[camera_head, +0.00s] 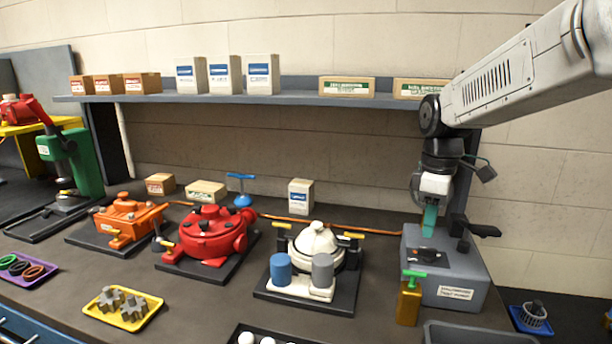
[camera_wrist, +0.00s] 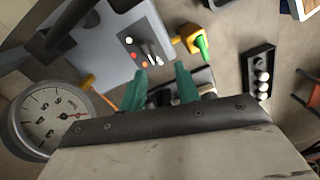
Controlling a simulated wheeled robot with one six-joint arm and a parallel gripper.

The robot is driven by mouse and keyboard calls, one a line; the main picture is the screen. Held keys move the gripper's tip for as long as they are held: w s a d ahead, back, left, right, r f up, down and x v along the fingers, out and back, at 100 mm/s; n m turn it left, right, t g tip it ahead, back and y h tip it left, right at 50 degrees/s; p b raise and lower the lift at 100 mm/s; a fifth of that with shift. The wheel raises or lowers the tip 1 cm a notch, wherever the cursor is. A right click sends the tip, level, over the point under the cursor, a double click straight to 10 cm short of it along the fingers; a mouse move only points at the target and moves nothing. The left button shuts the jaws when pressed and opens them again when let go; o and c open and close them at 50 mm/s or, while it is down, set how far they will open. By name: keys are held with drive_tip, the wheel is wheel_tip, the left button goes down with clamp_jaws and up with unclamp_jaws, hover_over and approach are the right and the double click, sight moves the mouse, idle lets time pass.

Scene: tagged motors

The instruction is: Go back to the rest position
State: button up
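My gripper (camera_head: 430,220) hangs on the right in the head view, its teal fingers pointing down over the grey labelled box (camera_head: 450,290). Whether the fingers touch the box cannot be told from this view. In the wrist view my gripper (camera_wrist: 161,78) has its two teal fingers apart, with nothing seen held between them. The grey box (camera_wrist: 110,45) with small buttons lies beyond the fingers there. On the bench stand an orange motor (camera_head: 125,215), a red motor (camera_head: 212,235) and a white motor (camera_head: 315,245), each on a dark base.
A yellow bottle with a green top (camera_head: 409,300) stands left of the grey box. A shelf (camera_head: 290,98) with cartons runs along the wall behind. A yellow tray (camera_head: 135,318) holds gears. A round dial (camera_wrist: 48,116) and a black tray of white balls (camera_wrist: 258,72) show in the wrist view.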

drive_tip(key=s+a+f+m+t, duration=0.1)
drive_tip(key=s+m, duration=1)
drive_tip(key=s, duration=1.6)
drive_tip(key=shift+s+t, duration=0.25)
drive_tip(key=shift+t, duration=0.05)
drive_tip(key=shift+f, duration=0.1)
